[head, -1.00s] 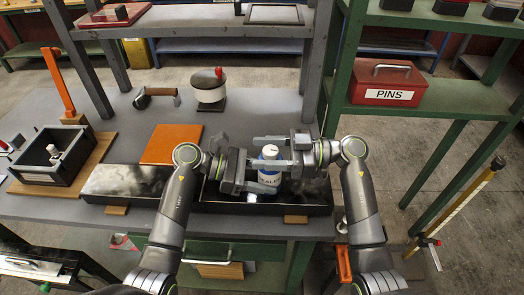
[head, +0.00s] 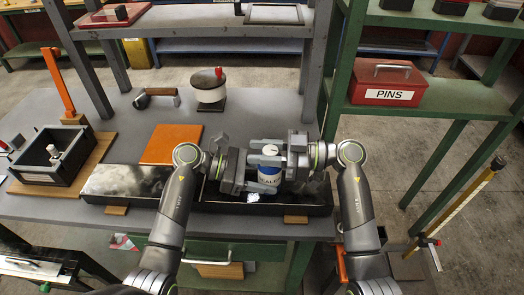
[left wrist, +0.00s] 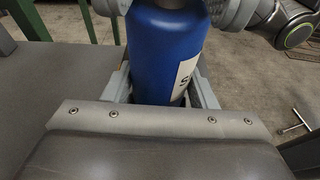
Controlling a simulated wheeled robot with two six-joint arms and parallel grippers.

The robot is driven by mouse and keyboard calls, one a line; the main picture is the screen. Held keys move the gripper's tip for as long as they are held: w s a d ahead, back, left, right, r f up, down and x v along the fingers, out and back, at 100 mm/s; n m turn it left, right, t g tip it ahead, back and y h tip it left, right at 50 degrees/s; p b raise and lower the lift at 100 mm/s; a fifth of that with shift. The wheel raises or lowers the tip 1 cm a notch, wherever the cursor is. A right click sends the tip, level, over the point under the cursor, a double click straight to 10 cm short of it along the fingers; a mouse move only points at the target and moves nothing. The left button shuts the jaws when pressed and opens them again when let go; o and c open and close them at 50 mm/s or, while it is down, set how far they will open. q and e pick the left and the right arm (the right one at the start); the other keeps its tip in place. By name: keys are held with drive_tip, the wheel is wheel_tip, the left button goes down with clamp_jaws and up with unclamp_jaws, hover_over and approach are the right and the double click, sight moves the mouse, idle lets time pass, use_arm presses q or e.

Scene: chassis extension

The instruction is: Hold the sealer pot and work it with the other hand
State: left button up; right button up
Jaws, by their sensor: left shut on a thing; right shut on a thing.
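The sealer pot (head: 268,184) is a blue cylinder with a white label and a white top (head: 270,150). It is roughly upright above the dark tray at the bench's front. My left gripper (head: 264,180) is shut on the pot's body from the left. In the left wrist view the blue body (left wrist: 165,50) stands between its two fingers, with part of the label at right. My right gripper (head: 271,152) comes from the right and is shut around the pot's white top. Its fingers hide part of the top. Its fingertips show at the wrist view's upper edge.
A black tray (head: 312,208) lies under the grippers. A green shelf post (head: 345,70) stands close behind my right arm.

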drive_tip(key=m+t, duration=0.1)
drive_tip(key=t, duration=0.1)
drive_tip(key=m+t+h, duration=0.1)
drive_tip(key=t, duration=0.1)
drive_tip(key=m+t, duration=0.1)
drive_tip(key=shift+w+m+t, duration=0.25)
drive_tip(key=shift+m+t, duration=0.15)
drive_tip(key=o, duration=1)
drive_tip(key=v, duration=1.2)
drive_tip(key=shift+d+r, duration=0.1)
